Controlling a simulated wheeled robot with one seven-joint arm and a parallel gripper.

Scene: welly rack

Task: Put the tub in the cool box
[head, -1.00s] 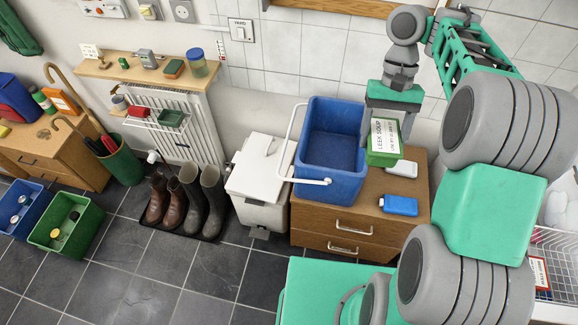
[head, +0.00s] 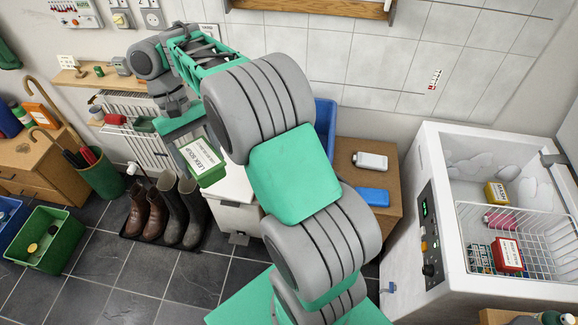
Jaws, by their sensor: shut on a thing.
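The tub (head: 207,166) is a green container with a white label reading "LEEK SOUP". My gripper (head: 194,142) is shut on it and holds it, tilted in the picture, in the air in front of the radiator and above the left edge of the white lidded bin. The cool box, an open blue box (head: 325,117), stands on the wooden drawer unit. My arm hides nearly all of it, including its inside and its white handle. The tub is left of the cool box in the picture.
The white-topped bin (head: 236,186) stands left of the drawer unit (head: 385,178), which bears a white bottle (head: 370,160) and a blue flat item (head: 371,196). Boots (head: 182,210) stand at left. An open chest freezer (head: 440,200) with a wire basket is at right.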

